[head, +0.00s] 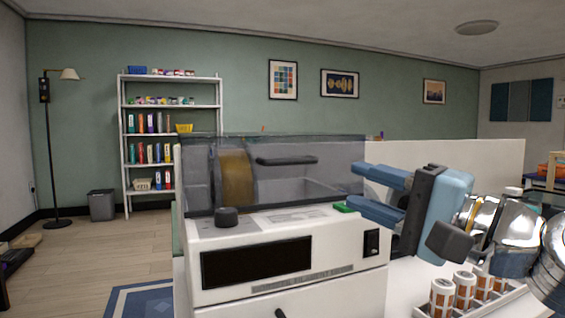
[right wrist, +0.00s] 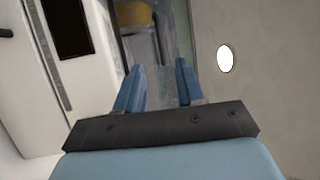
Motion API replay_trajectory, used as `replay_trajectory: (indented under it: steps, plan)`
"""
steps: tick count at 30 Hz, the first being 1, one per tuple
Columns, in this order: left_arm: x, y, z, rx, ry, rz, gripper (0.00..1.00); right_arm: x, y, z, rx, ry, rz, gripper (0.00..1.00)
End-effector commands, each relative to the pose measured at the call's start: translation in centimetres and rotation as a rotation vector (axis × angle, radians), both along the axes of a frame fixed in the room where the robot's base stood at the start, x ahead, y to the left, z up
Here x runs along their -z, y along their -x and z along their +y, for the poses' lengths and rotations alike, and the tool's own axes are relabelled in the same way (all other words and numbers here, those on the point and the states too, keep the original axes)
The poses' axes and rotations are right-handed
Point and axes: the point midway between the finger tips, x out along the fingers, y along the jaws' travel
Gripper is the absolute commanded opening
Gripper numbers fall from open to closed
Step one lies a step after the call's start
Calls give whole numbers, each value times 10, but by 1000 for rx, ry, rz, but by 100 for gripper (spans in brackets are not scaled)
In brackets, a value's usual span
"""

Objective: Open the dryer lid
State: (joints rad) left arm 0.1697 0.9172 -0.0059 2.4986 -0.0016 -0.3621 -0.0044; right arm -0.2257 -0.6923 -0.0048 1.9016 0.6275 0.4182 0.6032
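A brown spool (head: 237,178) shows through the lid. My right gripper (head: 357,188) is at the lid's right end, right of the handle, its blue fingers apart. In the right wrist view the fingers (right wrist: 158,80) are spread, with a see-through surface between or behind them; contact cannot be told. My left gripper is out of view.
A rack of orange capped bottles (head: 465,290) stands on the table below my right arm. A small green item (head: 344,207) lies by the lid's right front edge. A pale partition (head: 450,155) stands behind. A shelf (head: 158,140) and bin (head: 102,205) are far left.

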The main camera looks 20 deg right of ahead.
Motion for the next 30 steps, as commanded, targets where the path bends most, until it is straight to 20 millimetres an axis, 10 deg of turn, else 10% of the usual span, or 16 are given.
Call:
replay_trajectory:
  steps: [15,30]
  plan:
    - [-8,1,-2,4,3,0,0,-18,-97,45,-1,1,3,38]
    - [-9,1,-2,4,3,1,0,-20,-114,52,1,1,2,36]
